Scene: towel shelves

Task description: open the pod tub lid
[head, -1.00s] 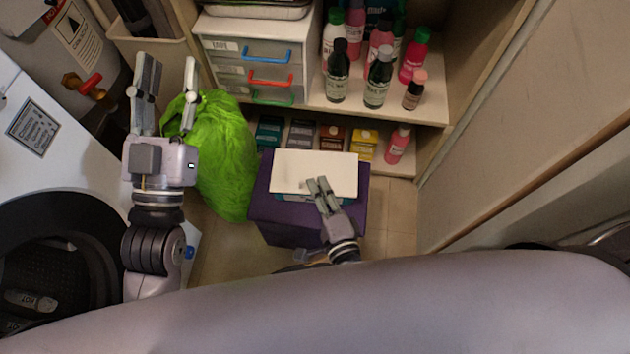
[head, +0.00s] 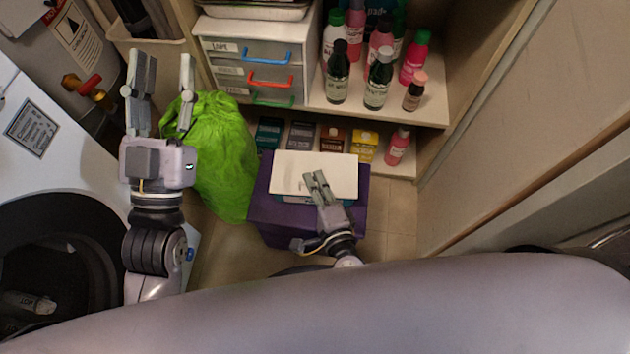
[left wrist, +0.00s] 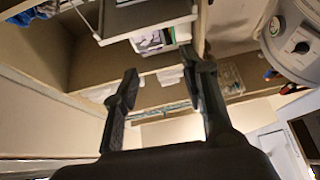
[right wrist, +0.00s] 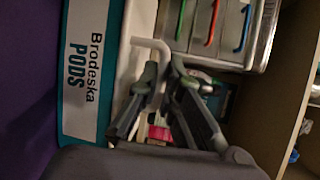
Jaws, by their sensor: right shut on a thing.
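The pod tub (head: 270,220) is a purple box on the floor, with a cream lid (head: 300,168) lying over its top. The right wrist view shows its label (right wrist: 88,75), reading "Brodeska PODS". My right gripper (head: 316,178) is at the lid's front part, right of its middle. In the right wrist view its fingers (right wrist: 162,75) are close together at a pale bent tab (right wrist: 150,45) on the lid side; the exact contact is partly hidden. My left gripper (head: 164,62) is open and empty, raised above and left of the tub.
A green bag (head: 222,160) stands left of the tub. Behind are small boxes (head: 332,138) on a low shelf, drawers (head: 250,75) with coloured handles, and bottles (head: 378,80). A washer (head: 60,190) is at the left. Floor (head: 392,215) is clear right of the tub.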

